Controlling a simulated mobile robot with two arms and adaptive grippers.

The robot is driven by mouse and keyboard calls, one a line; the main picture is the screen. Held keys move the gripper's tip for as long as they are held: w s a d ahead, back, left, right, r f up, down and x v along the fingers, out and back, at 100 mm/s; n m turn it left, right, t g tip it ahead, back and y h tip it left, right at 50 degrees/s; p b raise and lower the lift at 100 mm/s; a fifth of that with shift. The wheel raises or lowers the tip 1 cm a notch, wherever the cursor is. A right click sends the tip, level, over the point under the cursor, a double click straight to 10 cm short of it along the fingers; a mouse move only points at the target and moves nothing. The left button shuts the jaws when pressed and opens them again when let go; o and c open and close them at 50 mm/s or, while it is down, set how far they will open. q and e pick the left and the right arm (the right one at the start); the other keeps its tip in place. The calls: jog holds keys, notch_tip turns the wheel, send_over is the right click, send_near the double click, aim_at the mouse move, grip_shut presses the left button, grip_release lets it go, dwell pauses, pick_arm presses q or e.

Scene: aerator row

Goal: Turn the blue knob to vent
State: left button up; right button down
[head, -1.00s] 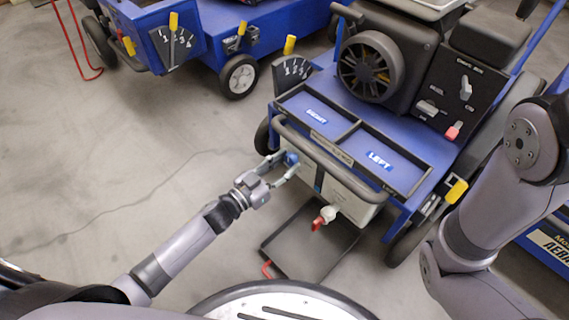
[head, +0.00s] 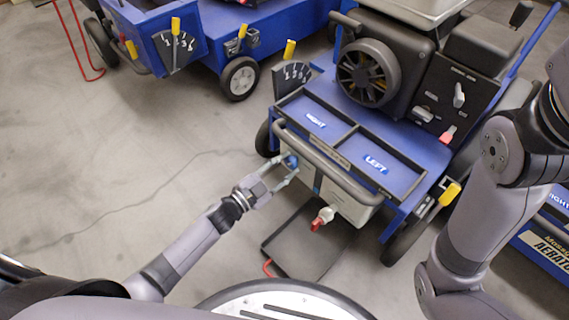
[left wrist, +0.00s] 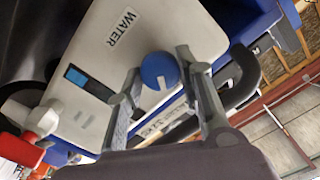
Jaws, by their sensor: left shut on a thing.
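The blue knob (left wrist: 158,66) is on the face of a white tank (left wrist: 165,25) marked WATER; in the head view the knob (head: 290,160) shows at the tank's left end. A short white mark on the knob points down in the left wrist view. My left gripper (left wrist: 159,80) is shut on the knob, one finger on each side of it; in the head view it (head: 284,170) reaches the knob from the lower left. Lettering on the tank below the knob is partly hidden by the fingers. My right gripper is out of view.
A black bar (head: 330,165) runs above the tank. A red-and-white tap (head: 322,218) sticks out over a dark tray (head: 285,250) on the floor. The blue aerator (head: 330,100) stands behind, other blue machines at upper left. Floor at left is clear.

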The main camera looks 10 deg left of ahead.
pick_arm(q)
jog(key=m, duration=0.5)
jog(key=shift+m+p, duration=0.3)
jog(key=shift+p, duration=0.05)
jog(key=m, duration=0.5)
jog(key=shift+m, duration=0.4)
jog(key=o, duration=1.2)
jog(key=shift+c, duration=0.2)
jog(key=v, duration=1.2)
